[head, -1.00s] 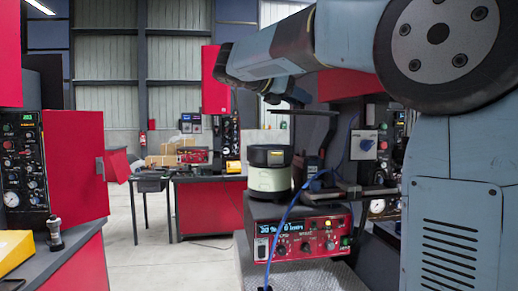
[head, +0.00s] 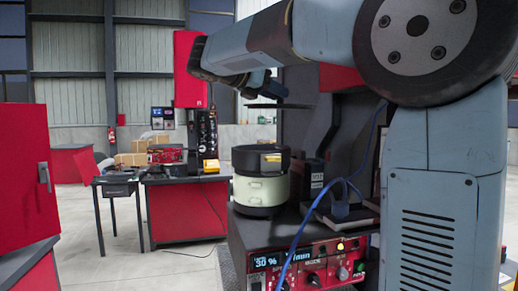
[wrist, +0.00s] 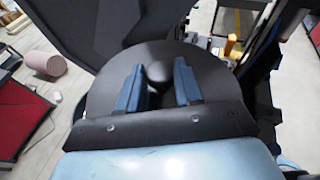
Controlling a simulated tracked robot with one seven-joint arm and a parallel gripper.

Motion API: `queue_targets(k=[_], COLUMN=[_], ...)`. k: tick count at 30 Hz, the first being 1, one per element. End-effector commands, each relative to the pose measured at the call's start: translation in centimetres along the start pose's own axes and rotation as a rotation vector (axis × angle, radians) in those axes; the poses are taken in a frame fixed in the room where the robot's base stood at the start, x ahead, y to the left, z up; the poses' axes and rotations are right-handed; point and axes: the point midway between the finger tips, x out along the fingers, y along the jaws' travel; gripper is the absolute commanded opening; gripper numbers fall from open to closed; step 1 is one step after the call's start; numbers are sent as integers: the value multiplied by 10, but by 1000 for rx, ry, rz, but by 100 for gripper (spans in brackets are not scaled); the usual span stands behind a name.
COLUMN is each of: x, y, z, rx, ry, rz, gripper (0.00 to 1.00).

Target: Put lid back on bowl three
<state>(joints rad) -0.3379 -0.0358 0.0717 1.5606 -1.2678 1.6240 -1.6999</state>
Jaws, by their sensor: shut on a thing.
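A round bowl feeder with a black rim and pale green body (head: 262,190) stands on a red-fronted control unit (head: 305,262) in the head view. I cannot read a bowl number on it. My gripper (head: 266,86) is above the bowl, shut on a thin dark lid (head: 280,106). The lid is roughly level and apart from the bowl, with a clear gap below it. In the wrist view, the blue fingers of my gripper (wrist: 158,68) close on the knob of the round black lid (wrist: 103,98). The lid hides what is directly beneath it.
A blue cable (head: 290,245) hangs across the control unit. A dark box (head: 313,177) stands right of the bowl. A red bench (head: 185,212) and a small dark table (head: 116,184) stand behind, with open floor at left.

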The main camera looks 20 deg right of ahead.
Motion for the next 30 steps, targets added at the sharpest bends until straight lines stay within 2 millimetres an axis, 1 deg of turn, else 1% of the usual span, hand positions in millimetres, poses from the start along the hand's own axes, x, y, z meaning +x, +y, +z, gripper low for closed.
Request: queue_targets(k=[2,5,16,19,24,30], x=[1,8,43,53,65,70], y=[6,21,91,104,122,130], z=[-2,-5,-22,-37,-53,-60], rx=[-1,-2,1,0,2,4], ry=[-1,0,0,1,0,0], rz=[1,-1,-11,-13,-13,-13], gripper=[0,0,0,0,0,0])
